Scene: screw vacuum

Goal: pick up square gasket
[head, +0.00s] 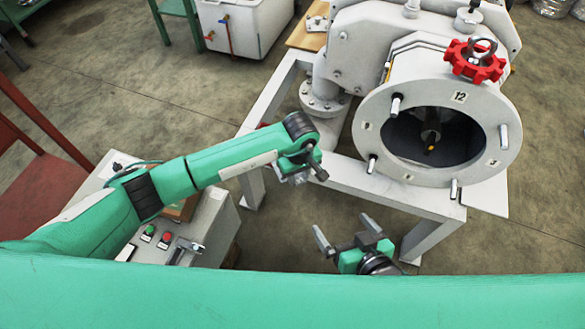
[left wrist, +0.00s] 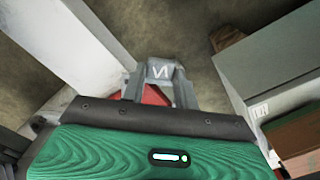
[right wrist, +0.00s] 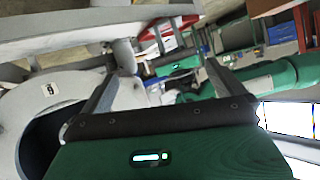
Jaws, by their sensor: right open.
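I cannot make out a square gasket for certain in any view. My left gripper (head: 300,172) is over the floor, left of the vacuum chamber. In the left wrist view its fingers (left wrist: 160,88) are close together around a small grey piece (left wrist: 160,70) with a letter-like mark. I cannot tell whether this piece is the gasket. My right gripper (head: 352,238) is open and empty, below the chamber's round flange (head: 460,97). In the right wrist view its fingers (right wrist: 160,85) stand wide apart.
The white vacuum chamber (head: 372,45) with a red handwheel (head: 473,64) rests on a white frame (head: 385,200). A grey control cabinet (head: 200,228) with buttons stands under my left arm. A red table (head: 38,195) is at the left. The floor between cabinet and frame is clear.

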